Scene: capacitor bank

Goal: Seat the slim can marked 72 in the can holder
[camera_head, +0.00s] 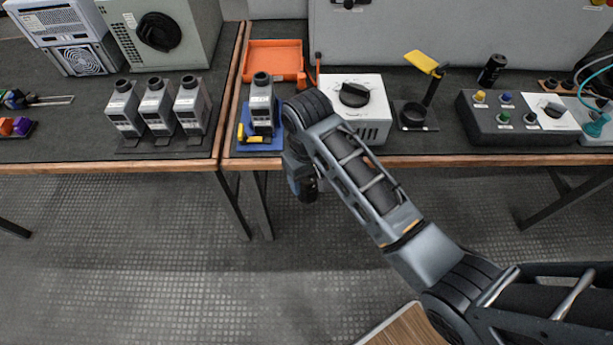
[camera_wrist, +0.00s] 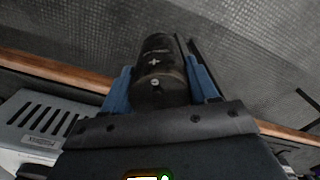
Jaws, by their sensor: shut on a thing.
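My gripper (camera_head: 303,186) is below and in front of the table edge, partly hidden by my arm. In the wrist view, its blue fingers (camera_wrist: 160,84) are shut on a dark slim can (camera_wrist: 158,62) with a plus sign and a screw on its visible end. Its number cannot be read. A black stand with a round cup (camera_head: 413,116) and a raised yellow-topped lever, seemingly the can holder, is on the right table. The cup looks empty and is up and to the right of my gripper. Another black can (camera_head: 492,70) stands farther right.
A white box with a black knob (camera_head: 354,98) stands between my arm and the cup stand. A grey unit (camera_head: 262,106) sits in a blue base to the left. A button panel (camera_head: 520,115) is at right. The wooden table edge (camera_head: 450,160) runs along the front.

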